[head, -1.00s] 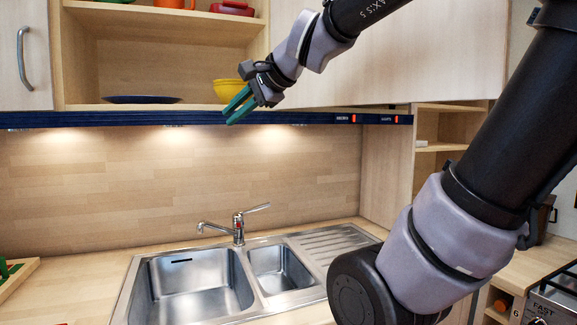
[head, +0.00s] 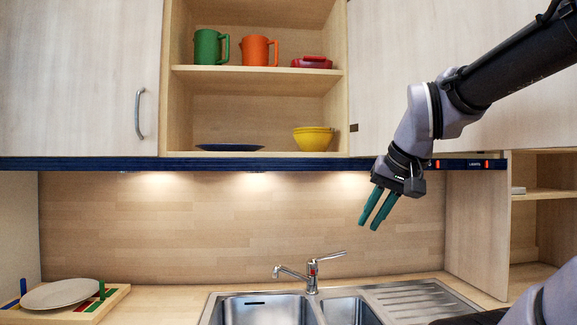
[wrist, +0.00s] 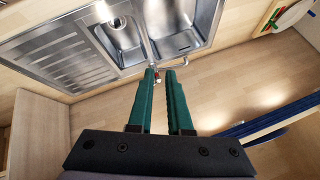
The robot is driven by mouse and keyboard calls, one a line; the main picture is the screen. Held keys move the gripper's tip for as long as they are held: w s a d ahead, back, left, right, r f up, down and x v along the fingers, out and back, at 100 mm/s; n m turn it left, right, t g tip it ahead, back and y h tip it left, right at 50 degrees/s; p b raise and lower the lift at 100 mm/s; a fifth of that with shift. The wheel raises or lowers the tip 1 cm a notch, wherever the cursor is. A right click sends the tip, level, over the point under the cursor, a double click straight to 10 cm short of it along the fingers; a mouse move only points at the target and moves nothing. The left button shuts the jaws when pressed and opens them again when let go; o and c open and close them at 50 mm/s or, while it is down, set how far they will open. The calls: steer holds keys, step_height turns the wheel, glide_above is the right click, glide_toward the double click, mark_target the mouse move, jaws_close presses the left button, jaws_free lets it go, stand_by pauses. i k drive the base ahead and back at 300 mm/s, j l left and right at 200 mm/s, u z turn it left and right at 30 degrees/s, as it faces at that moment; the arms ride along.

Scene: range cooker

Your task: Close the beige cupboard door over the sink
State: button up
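Two pale beige cupboard panels flank an open compartment (head: 255,108) above the sink (head: 262,312) in the head view. The left door (head: 70,75) has a curved metal handle (head: 140,114) and looks flat. The right panel (head: 385,60) is partly hidden by my arm; I cannot tell whether it is swung open or flat. My gripper (head: 370,225) is in front of the wall below the right panel, pointing down, apart from both panels. Its green fingers have an empty gap in the wrist view (wrist: 162,72), with the sink beyond.
The shelves hold a green jug (head: 208,47), an orange jug (head: 256,51), a red dish (head: 312,62), a blue plate (head: 230,147) and yellow bowls (head: 313,139). A blue rail (head: 90,163) runs beneath the cupboards. The tap (head: 311,272) stands behind the sink.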

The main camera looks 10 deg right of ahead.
mark_target(394, 45)
steer(key=k+l+z, duration=0.15)
steer(key=k+l, duration=0.3)
steer(key=k+l+z, duration=0.25)
steer(key=l+z, duration=0.25)
steer(key=k+j, duration=0.05)
